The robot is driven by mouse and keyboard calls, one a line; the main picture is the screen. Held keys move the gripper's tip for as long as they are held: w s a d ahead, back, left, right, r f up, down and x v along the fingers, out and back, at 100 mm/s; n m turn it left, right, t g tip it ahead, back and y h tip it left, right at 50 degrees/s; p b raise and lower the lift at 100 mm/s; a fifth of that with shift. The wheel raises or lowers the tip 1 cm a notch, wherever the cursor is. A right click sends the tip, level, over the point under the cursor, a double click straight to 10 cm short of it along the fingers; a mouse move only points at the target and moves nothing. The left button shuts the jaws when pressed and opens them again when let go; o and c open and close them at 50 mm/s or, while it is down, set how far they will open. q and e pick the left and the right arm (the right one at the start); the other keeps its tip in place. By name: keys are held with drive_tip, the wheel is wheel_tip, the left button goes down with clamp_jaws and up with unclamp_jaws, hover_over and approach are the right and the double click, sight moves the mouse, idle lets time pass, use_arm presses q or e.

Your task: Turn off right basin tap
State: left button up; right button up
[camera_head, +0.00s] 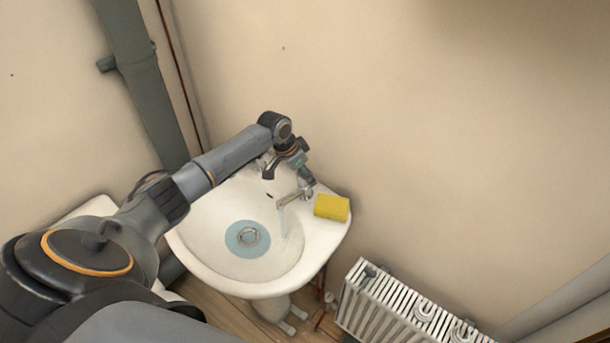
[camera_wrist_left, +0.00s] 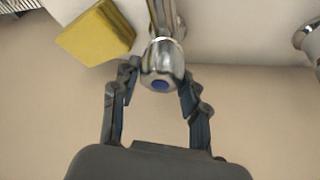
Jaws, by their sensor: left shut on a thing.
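The right basin tap (camera_head: 292,196) is chrome and stands at the back right of the white basin (camera_head: 318,243). A thin stream of water (camera_head: 283,222) falls from its spout. In the left wrist view its round chrome knob (camera_wrist_left: 162,65) has a blue cap facing the camera. My left gripper (camera_head: 305,170) is over this tap. In the left wrist view the fingers of my left gripper (camera_wrist_left: 160,88) are shut on the knob, one on each side. The gripper partly hides the knob in the head view. My right gripper is not in view.
A yellow sponge (camera_head: 331,207) lies on the basin rim right of the tap. It also shows in the left wrist view (camera_wrist_left: 97,33). Another chrome tap (camera_wrist_left: 311,38) is at that view's right edge. A white radiator (camera_head: 390,305) stands at lower right; a grey pipe (camera_head: 140,75) runs along the left wall.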

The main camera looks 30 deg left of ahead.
use_arm(q)
drive_tip(key=m+b, duration=0.1)
drive_tip(key=m, duration=0.1)
drive_tip(key=m+g+h+b, duration=0.1)
drive_tip(key=m+b, duration=0.1)
drive_tip(key=shift+w+f+m+b, duration=0.1)
drive_tip(key=shift+f+m+b, duration=0.05)
drive_tip(key=shift+m+b, duration=0.15)
drive_tip(key=m+g+b, duration=0.1)
drive_tip(key=m+b, duration=0.2)
drive_tip(key=m+g+h+b, duration=0.1)
drive_tip(key=m+b, duration=0.2)
drive_tip(key=shift+h, duration=0.3)
drive_tip(key=m+g+b, duration=0.2)
drive_tip(key=m+b, duration=0.1)
drive_tip(key=m, duration=0.1)
drive_tip(key=shift+m+b, duration=0.55)
drive_tip(key=shift+m, duration=0.15)
drive_tip(key=o, duration=1.2)
drive_tip(key=shift+c, duration=0.2)
drive_tip(key=shift+g, duration=0.3)
drive_tip(key=shift+r, duration=0.2)
drive_tip(key=s+v, duration=0.1)
drive_tip(key=v, duration=0.6)
drive_tip(key=shift+w+r, duration=0.25)
drive_tip(key=shift+w, duration=0.15)
